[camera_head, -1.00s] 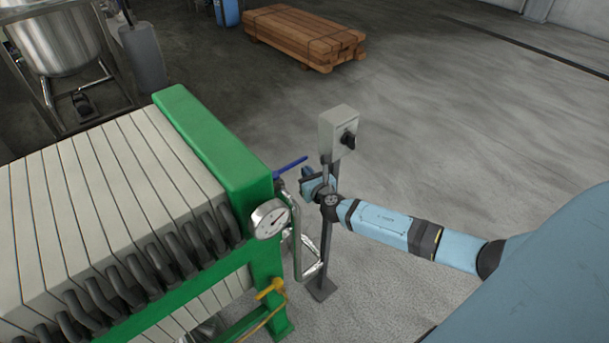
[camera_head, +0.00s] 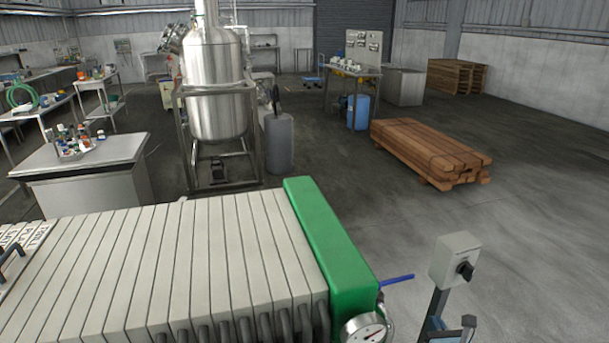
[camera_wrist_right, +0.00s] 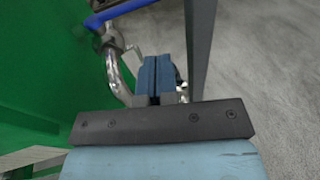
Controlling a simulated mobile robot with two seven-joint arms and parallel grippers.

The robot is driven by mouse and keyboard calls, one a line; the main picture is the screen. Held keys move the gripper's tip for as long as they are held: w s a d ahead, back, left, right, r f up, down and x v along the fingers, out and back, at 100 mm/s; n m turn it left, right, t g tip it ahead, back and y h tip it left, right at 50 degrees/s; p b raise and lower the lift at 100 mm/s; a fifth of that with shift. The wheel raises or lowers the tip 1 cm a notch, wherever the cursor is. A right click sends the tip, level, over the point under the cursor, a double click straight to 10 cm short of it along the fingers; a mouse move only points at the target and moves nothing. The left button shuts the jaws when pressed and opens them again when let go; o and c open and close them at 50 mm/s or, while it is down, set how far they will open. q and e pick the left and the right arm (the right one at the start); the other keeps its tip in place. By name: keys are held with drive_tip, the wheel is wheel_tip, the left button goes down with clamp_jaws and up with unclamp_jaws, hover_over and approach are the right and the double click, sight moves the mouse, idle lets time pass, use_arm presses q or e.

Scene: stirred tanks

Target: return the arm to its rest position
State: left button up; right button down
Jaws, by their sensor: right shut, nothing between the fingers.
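My right gripper (camera_wrist_right: 157,75) is shut and empty in the right wrist view. Its two blue fingers lie side by side, between a bent metal pipe (camera_wrist_right: 118,75) on the left and a grey post (camera_wrist_right: 199,45) on the right. I cannot tell whether it touches either. In the head view only a small blue part of the right gripper (camera_head: 467,323) shows at the bottom edge, by the post of the grey switch box (camera_head: 453,258). The rest of the right arm is out of that view. My left gripper is not in view.
The filter press has pale plates (camera_head: 150,270), a green end frame (camera_head: 325,245), a pressure gauge (camera_head: 366,330) and a blue valve handle (camera_head: 398,279). A steel tank (camera_head: 215,90) and stacked timber (camera_head: 430,150) stand behind. The floor at right is open.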

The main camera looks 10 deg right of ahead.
drive_tip(key=s+a+r+m+g+y+p, duration=0.2)
drive_tip(key=s+a+m+g+y+p, duration=0.3)
drive_tip(key=s+a+m, duration=1.6)
drive_tip(key=a+m+p, duration=0.1)
drive_tip(key=m+p, duration=0.3)
drive_tip(key=m, duration=0.5)
drive_tip(key=shift+s+a+m+y, duration=0.3)
drive_tip(key=shift+a+m+y, duration=0.05)
drive_tip(key=shift+m+y, duration=0.05)
drive_tip(key=shift+a, duration=0.15)
